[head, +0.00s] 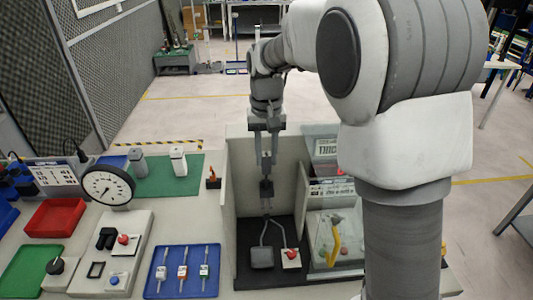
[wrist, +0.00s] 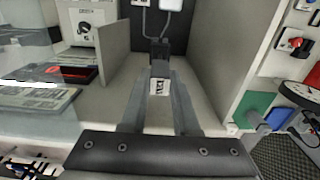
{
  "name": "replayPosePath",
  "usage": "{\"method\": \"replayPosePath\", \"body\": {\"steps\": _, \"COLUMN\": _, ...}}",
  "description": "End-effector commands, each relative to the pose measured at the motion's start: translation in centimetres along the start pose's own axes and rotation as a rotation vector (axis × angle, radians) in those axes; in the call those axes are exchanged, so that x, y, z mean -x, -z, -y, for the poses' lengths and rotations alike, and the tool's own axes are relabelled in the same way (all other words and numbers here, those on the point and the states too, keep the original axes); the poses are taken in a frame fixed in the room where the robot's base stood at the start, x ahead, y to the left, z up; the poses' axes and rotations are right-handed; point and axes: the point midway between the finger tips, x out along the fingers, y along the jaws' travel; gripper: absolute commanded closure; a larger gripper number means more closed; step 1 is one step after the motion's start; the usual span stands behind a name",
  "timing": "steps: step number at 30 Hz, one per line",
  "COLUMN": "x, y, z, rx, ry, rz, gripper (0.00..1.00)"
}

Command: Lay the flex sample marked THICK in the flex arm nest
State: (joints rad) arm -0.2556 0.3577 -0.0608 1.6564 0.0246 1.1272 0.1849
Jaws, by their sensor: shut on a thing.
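My gripper (head: 266,150) points down inside the walled bay and is shut on a small flex sample. The sample's white label (wrist: 159,87) with dark print shows between the fingers in the wrist view; I cannot read the word surely. Just past the fingertips is a dark block (head: 266,188), seen also in the wrist view (wrist: 159,52), with cables running from it; it may be the flex arm nest. I cannot tell whether the sample touches it. Several flex samples, one with a red label (head: 182,272), lie in the blue tray (head: 152,290).
A grey pad (head: 262,257) and a red-button box (head: 291,258) sit on the dark bay floor. A clear-sided case (head: 335,240) is at right. A dial gauge (head: 108,185) and red tray (head: 55,217) are left.

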Motion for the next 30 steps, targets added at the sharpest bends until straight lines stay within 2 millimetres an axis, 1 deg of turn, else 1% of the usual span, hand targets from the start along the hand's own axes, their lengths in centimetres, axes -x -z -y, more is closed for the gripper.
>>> {"method": "replayPosePath", "body": {"steps": 16, "x": -4.1, "y": 0.0, "z": 0.0, "rx": 0.0, "ry": -0.001, "rz": 0.001, "gripper": 1.0}}
{"method": "replayPosePath", "body": {"steps": 20, "x": -4.4, "y": 0.0, "z": 0.0, "rx": 0.0, "ry": -0.001, "rz": 0.001, "gripper": 1.0}}
{"method": "replayPosePath", "body": {"steps": 30, "x": -4.4, "y": 0.0, "z": 0.0, "rx": 0.0, "ry": -0.001, "rz": 0.001, "gripper": 1.0}}
